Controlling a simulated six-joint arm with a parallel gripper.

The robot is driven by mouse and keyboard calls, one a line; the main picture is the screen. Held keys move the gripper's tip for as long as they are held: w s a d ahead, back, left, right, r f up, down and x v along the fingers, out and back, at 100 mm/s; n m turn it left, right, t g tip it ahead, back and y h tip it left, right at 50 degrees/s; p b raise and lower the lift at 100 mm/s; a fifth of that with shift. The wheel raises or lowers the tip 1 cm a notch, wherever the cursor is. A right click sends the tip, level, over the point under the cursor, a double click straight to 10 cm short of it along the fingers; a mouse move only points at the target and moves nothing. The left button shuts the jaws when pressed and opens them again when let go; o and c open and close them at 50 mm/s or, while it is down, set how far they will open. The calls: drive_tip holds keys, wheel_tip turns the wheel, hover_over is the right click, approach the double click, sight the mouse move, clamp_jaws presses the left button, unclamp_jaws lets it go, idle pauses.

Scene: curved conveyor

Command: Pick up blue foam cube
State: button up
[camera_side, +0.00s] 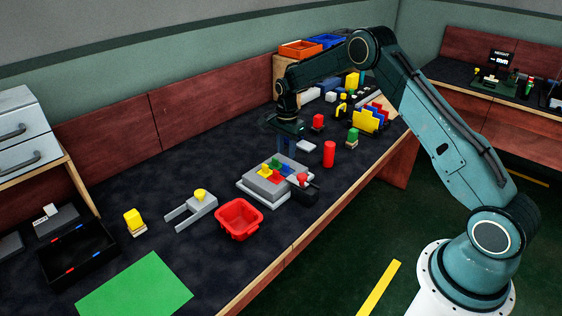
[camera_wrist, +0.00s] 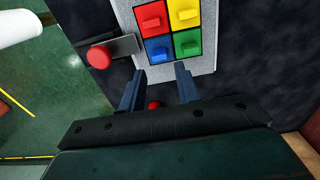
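I cannot clearly pick out a loose blue foam cube in either view. The nearest blue thing is the blue square with a raised block (camera_wrist: 158,49) on a grey panel in the wrist view, beside red, yellow and green ones. My gripper (camera_wrist: 159,69) is open there, its two dark blue fingers apart just short of that panel, with nothing clearly held. In the side view my gripper (camera_side: 286,157) points down above the back of the grey panel (camera_side: 253,187).
A red-knobbed lever (camera_side: 303,179) stands at the panel's right side, and a red cylinder (camera_side: 329,154) is farther right. A red bin (camera_side: 239,220) and a grey fork-shaped fixture (camera_side: 196,211) are nearer the camera. A green mat (camera_side: 135,288) lies at front left.

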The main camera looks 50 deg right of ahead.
sight(286, 164)
drive_tip(key=shift+f, duration=2.55)
clamp_jaws()
